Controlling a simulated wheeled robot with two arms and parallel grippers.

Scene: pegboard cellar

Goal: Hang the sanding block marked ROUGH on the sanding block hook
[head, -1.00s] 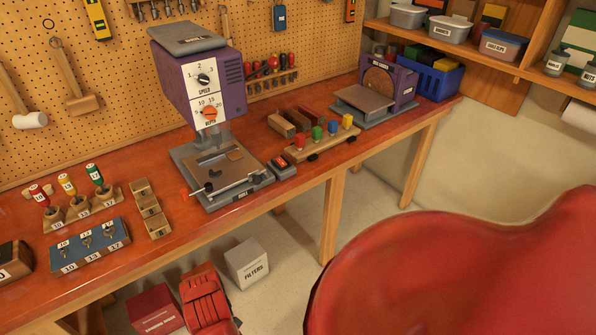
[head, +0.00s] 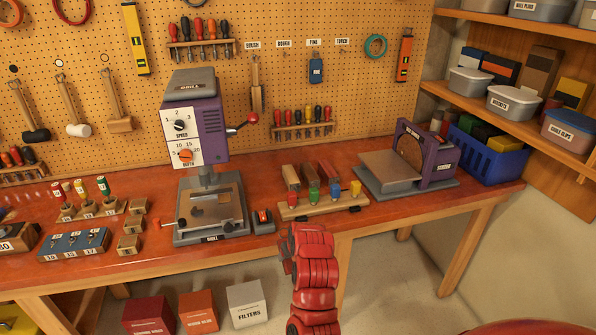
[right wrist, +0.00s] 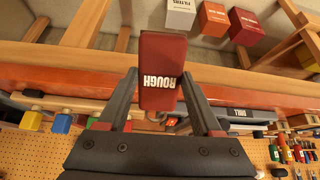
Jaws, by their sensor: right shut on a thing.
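My right gripper (right wrist: 158,78) is shut on the dark red sanding block (right wrist: 160,60), whose white lettering ROUGH appears upside down in the right wrist view. The block sits between both fingers, in front of the bench edge. In the head view my red right arm reaches up to the bench front and mostly hides the gripper. The label ROUGH (head: 284,43) is on the pegboard, with no block hanging below it. A blue block marked FINE (head: 316,70) hangs under the FINE label. My left gripper is not in view.
A brush (head: 256,85) hangs left of the ROUGH spot. Below are a screwdriver rack (head: 302,132) and a wooden holder with coloured pegs (head: 322,206). The drill press (head: 195,120) stands left, the disc sander (head: 425,155) right. Boxes, including FILTERS (head: 248,304), stand under the bench.

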